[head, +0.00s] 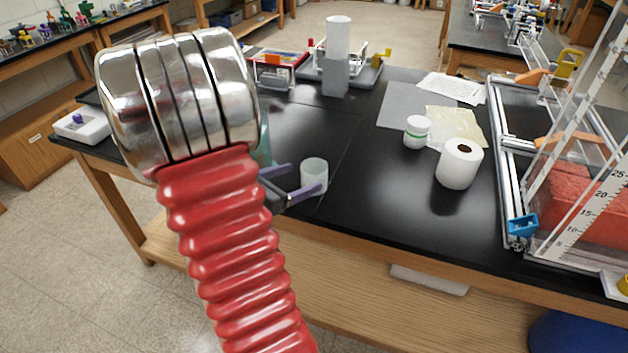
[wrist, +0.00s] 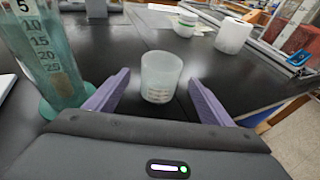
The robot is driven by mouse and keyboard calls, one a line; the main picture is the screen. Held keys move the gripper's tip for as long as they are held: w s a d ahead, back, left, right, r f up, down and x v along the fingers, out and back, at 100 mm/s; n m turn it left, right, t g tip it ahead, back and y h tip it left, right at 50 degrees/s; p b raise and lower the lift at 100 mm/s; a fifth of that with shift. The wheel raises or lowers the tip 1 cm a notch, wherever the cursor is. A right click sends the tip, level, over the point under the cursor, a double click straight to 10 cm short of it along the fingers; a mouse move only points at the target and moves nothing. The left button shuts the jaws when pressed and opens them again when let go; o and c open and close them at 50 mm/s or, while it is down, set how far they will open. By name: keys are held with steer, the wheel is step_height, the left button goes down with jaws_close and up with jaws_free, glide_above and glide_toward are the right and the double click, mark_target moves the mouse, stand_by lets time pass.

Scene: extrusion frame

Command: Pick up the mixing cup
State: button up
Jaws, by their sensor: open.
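The mixing cup (head: 314,175) is a small translucent whitish cup standing upright on the black table near its front edge. In the wrist view the cup (wrist: 161,76) shows faint markings low on its side. My gripper (head: 299,178) is open, with two purple fingers. In the wrist view my gripper (wrist: 158,90) has one finger to the left of the cup and one to the right, with gaps on both sides. The cup stands at about the fingertips or slightly beyond them; I cannot tell exactly. My red ribbed arm covers part of the table in the head view.
A greenish graduated cylinder (wrist: 42,50) stands close to the left finger. A white jar (head: 417,132) and a paper roll (head: 460,163) stand to the right. The metal extrusion frame (head: 512,190) is at the far right. The table between cup and roll is clear.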

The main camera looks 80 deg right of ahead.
mark_target(322, 168)
steer(key=shift+x, duration=2.7)
steer(key=shift+x, duration=2.6)
steer(key=shift+r, duration=0.2)
steer(key=shift+c, duration=0.5)
steer(key=c, duration=1)
steer(key=shift+r, duration=0.2)
step_height(322, 168, up, 9)
steer(key=shift+r, duration=0.25)
